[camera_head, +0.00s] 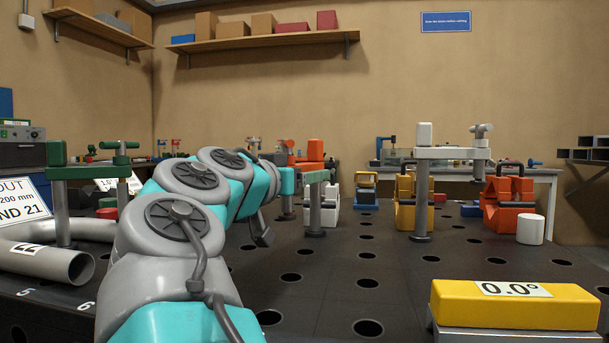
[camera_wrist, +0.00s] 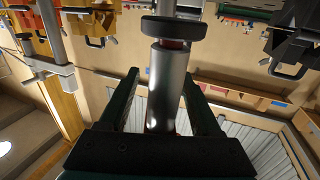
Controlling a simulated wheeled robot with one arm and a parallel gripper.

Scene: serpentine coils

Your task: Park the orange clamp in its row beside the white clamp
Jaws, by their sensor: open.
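The orange clamp (camera_head: 315,150) stands upright on the dark perforated table in the head view, just beyond the end of my arm. It has an orange block on top and a grey post below. The white clamp (camera_head: 423,136) stands to its right, with a white block, a pale bar and a post on a round foot. In the wrist view my gripper (camera_wrist: 160,76) is open, its two dark fingers on either side of a grey cylinder (camera_wrist: 168,88) with a dark disc and a red band. Gaps show beside it. My fingers are hidden in the head view.
A green clamp (camera_head: 57,153) stands at left near grey bent pipes (camera_head: 50,257). A yellow block marked 0.0° (camera_head: 515,304) is at front right. Orange (camera_head: 508,203) and yellow (camera_head: 405,203) pieces and a white cylinder (camera_head: 531,229) stand farther back.

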